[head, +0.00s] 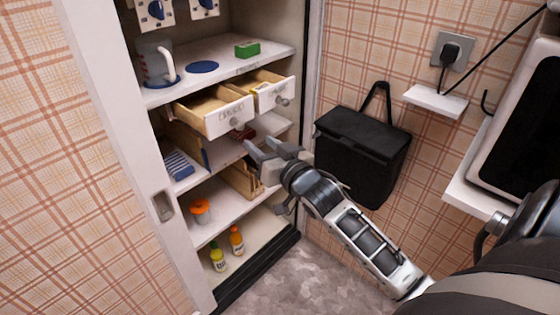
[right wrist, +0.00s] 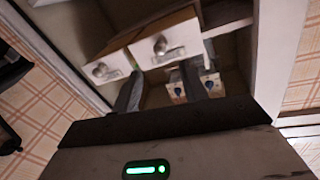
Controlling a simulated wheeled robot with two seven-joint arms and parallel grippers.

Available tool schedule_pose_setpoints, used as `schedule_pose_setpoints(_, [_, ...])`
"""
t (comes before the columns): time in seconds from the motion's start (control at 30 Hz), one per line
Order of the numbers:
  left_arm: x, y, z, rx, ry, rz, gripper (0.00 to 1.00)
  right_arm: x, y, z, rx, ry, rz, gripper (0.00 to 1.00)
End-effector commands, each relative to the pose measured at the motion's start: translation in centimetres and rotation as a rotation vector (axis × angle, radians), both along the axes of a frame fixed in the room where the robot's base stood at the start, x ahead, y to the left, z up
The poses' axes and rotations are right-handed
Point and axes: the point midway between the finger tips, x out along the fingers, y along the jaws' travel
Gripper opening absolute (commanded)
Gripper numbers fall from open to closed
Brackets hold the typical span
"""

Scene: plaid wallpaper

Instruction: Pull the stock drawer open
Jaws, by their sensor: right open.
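Two white-fronted drawers with wooden insides stick out, partly open, from under a cabinet shelf in the head view: a left drawer (head: 222,119) and a right drawer (head: 268,97). Each has a round grey knob. Small labels on the fronts are too small to read, so I cannot tell which is the stock drawer. Both drawer fronts show in the right wrist view, one at the left (right wrist: 108,68) and one nearer the middle (right wrist: 180,38). My right gripper (head: 256,161) is open and empty, below the drawers and apart from both knobs. My left gripper is not in view.
The cabinet holds a grey mug (head: 155,62), a green box (head: 247,49), a blue box (head: 178,165), an orange-lidded jar (head: 200,210) and two bottles. A black bag (head: 362,155) hangs on the wall at right. A small white shelf (head: 435,101) juts out beside it.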

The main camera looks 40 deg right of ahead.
Motion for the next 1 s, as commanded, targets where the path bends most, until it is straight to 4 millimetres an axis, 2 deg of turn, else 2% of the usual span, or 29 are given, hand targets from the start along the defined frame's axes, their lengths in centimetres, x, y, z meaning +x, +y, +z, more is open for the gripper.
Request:
schedule_pose_setpoints(0.03, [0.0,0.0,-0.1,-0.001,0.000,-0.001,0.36,-1.4,0.0,-0.2,0.001,0.003,0.000,0.43])
schedule_pose_setpoints(0.2, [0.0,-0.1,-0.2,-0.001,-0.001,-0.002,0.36,-4.7,0.1,-0.1,0.002,0.002,0.000,0.43])
schedule_pose_setpoints(0.4, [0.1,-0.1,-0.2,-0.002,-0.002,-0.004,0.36,-6.6,0.1,-0.1,0.001,0.002,-0.001,0.43])
schedule_pose_setpoints(1.0, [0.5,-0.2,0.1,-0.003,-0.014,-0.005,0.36,-6.9,0.1,0.0,0.001,0.000,0.000,0.43])
